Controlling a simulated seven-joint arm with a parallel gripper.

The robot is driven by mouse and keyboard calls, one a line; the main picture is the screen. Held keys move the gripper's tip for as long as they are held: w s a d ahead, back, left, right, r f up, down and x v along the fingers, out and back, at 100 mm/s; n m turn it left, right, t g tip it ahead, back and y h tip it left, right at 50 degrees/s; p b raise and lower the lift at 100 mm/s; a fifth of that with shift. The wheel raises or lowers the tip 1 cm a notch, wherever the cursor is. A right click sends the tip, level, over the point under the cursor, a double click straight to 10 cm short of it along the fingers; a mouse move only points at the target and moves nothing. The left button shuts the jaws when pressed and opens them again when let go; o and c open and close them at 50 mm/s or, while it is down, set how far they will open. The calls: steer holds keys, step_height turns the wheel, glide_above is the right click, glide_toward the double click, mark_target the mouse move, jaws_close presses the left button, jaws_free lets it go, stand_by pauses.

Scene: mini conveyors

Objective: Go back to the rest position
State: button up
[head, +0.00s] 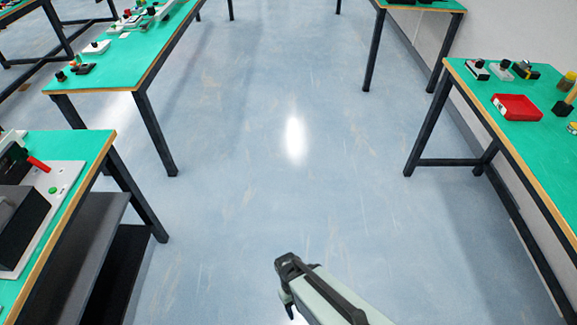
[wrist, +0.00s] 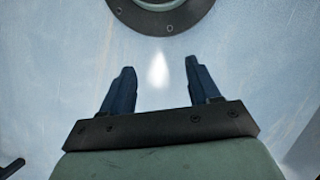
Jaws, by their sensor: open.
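My gripper shows in the wrist view (wrist: 160,85) with its two dark fingers apart and nothing between them. Behind the fingers are the blue floor and a bright light reflection. In the head view my gripper (head: 287,300) is at the bottom middle, over bare floor and away from every table. Its fingers are small and partly hidden there.
Another table (head: 100,142) with a machine is at the near left. A further table (head: 125,60) holds several parts at the upper left. The floor (head: 290,200) between is clear.

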steer(key=s+d+f+m+g+y, duration=0.1)
steer(key=s+d+m, duration=0.1)
steer(key=d, duration=0.5)
steer(key=s+d+f+m+g+y, duration=0.1)
steer(key=s+d+f+m, duration=0.1)
steer(key=d, duration=0.4)
steer(key=shift+s+d+f+m, duration=0.3)
steer(key=shift+s+m, duration=0.4)
steer(key=shift+s, duration=0.35)
steer(key=shift+c, duration=0.2)
stand_by(0.8)
